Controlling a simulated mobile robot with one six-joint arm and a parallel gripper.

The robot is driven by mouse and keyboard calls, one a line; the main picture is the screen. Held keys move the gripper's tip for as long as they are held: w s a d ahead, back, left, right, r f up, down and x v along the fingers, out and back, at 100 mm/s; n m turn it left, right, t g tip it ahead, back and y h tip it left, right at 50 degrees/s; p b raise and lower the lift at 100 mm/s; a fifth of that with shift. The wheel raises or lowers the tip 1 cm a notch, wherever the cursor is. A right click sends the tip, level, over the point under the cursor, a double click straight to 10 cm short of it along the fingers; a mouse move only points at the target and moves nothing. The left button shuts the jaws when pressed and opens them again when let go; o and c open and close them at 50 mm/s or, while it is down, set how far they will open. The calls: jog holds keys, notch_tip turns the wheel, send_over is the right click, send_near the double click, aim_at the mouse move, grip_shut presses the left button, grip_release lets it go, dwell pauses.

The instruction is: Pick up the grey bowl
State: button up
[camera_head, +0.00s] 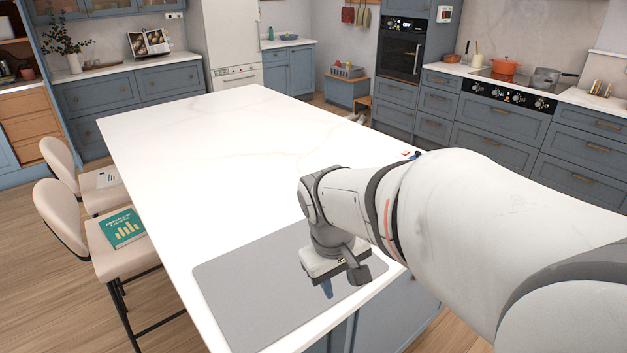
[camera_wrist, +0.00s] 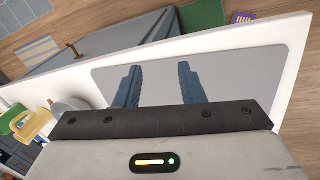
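My gripper (camera_head: 328,288) hangs over the grey mat (camera_head: 245,285) at the near end of the white island. In the wrist view its two blue fingers stand apart, and only the mat shows between the tips of the gripper (camera_wrist: 157,70). A pale grey rounded thing (camera_wrist: 68,103) shows at the left of the wrist view, partly hidden by the gripper body. It may be the grey bowl, but I cannot tell. In the head view my arm hides that part of the island. A small bowl (camera_head: 289,37) stands on the far back counter.
A yellow object (camera_wrist: 32,125) and a green one (camera_wrist: 12,117) lie beside the grey rounded thing. Most of the white island top (camera_head: 200,150) is clear. Two chairs stand along its left side, one with a green book (camera_head: 122,228).

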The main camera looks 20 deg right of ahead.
jog(key=w+d+f+n+g+h+p, duration=0.1)
jog(key=w+d+f+n+h+p, duration=0.1)
jog(key=w+d, duration=0.3)
jog(key=w+d+f+n+g+h+p, duration=0.2)
jog(key=w+d+h, duration=0.3)
jog(key=w, duration=0.4)
jog(key=w+d+f+n+g+h+p, duration=0.2)
jog(key=w+d+n+h+p, duration=0.2)
jog(key=w+d, duration=0.2)
jog(key=shift+w+f, duration=0.3)
jog(key=shift+w, duration=0.4)
jog(key=p+x, duration=0.3)
jog(key=x, duration=0.5)
grip_shut()
